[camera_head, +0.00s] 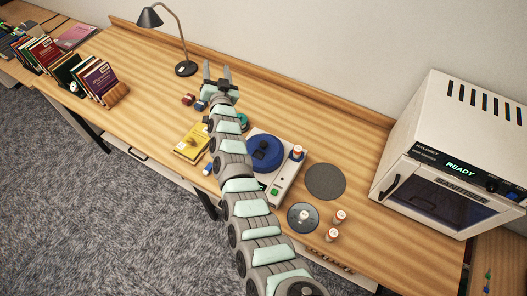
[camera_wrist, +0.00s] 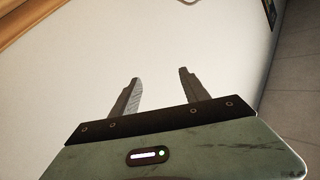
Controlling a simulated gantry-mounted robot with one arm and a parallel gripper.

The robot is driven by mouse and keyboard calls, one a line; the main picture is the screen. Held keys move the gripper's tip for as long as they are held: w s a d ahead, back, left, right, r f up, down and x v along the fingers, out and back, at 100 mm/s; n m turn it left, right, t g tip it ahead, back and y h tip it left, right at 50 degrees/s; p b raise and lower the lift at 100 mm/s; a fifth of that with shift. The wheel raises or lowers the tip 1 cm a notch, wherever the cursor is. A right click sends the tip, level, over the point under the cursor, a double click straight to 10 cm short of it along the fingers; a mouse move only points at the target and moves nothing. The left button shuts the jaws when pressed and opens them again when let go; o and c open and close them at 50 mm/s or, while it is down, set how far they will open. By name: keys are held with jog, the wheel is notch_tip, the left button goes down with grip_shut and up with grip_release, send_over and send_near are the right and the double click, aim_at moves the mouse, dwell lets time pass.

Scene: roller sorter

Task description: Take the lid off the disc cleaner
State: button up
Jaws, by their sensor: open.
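The disc cleaner (camera_head: 285,177) is a white box with a green button, on the table right of my arm in the head view. A round dark blue lid (camera_head: 265,151) sits on its top. My arm hides part of the cleaner's left side. My gripper (camera_head: 217,67) is open and empty, raised near the back of the table, up and left of the cleaner and apart from it. In the wrist view, my gripper (camera_wrist: 160,76) has its two fingers apart, facing a pale wall. The cleaner and lid are not in that view.
An orange-capped bottle (camera_head: 296,153) stands at the cleaner's right corner.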

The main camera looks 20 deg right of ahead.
jog(key=w+a+n+g+y+b, duration=0.1)
jog(key=w+a+n+g+y, duration=0.1)
jog(key=w+n+y, duration=0.1)
jog(key=n+g+b, duration=0.3)
jog(key=n+g, duration=0.1)
jog(key=g, duration=0.9)
send_near(264, 144)
jog(key=shift+w+x, duration=0.25)
jog(key=shift+x, duration=1.2)
jog(key=x, duration=0.3)
jog(key=shift+a+f, duration=0.2)
jog(key=shift+w+f, duration=0.1)
jog(key=shift+f, duration=0.2)
jog(key=shift+d+f, duration=0.15)
jog(key=shift+f, duration=0.35)
jog(key=shift+c, duration=0.4)
